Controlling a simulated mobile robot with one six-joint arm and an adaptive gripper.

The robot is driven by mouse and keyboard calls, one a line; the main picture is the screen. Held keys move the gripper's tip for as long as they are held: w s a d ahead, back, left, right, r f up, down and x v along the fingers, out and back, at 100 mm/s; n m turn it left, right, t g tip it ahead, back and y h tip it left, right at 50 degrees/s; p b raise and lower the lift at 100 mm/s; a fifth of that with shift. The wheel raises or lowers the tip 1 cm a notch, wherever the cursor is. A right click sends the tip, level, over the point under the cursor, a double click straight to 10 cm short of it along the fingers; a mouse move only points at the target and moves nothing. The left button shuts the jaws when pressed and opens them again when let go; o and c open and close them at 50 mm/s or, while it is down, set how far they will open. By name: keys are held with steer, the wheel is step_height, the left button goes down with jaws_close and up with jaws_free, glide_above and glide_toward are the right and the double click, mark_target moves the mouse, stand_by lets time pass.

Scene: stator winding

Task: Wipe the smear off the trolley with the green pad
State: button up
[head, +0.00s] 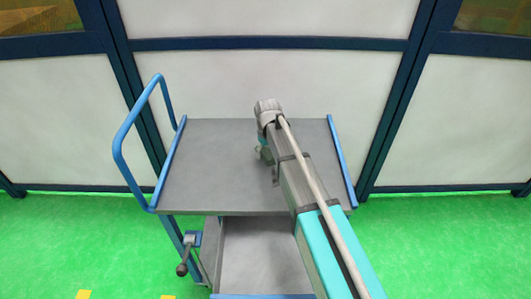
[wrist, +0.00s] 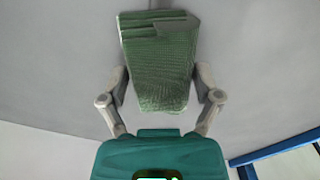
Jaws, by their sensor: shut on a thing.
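My gripper (wrist: 161,88) is shut on the green pad (wrist: 160,72), with one finger at each side of it. The pad has a ribbed, cloth-like face and a greyish patch near its far end. The grey trolley top (head: 215,165) lies under the gripper and fills most of the wrist view (wrist: 60,60). In the head view my gripper (head: 262,152) is over the middle of the top, mostly hidden by my arm. I cannot tell whether the pad touches the surface. No smear shows clearly; a small darker strip lies just beyond the pad in the wrist view.
Blue rails (head: 342,160) edge the trolley top, and a blue push handle (head: 124,140) rises at its left. A lower shelf (head: 260,255) sits beneath. A white panel wall with dark blue frames (head: 270,43) stands behind. The left of the top is clear.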

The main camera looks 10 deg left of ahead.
mark_target(272, 159)
steer(key=shift+w+d+f, duration=0.1)
steer(key=shift+w+d, duration=0.05)
steer(key=shift+d, duration=0.8)
steer(key=shift+c, duration=0.4)
steer(key=shift+s+d, duration=0.2)
steer(key=shift+s, duration=0.75)
steer(key=shift+s+d, duration=0.15)
steer(key=shift+s, duration=0.75)
steer(key=shift+s+d, duration=0.2)
steer(key=shift+s, duration=0.8)
steer(key=shift+s+d, duration=0.2)
steer(key=shift+s, duration=0.75)
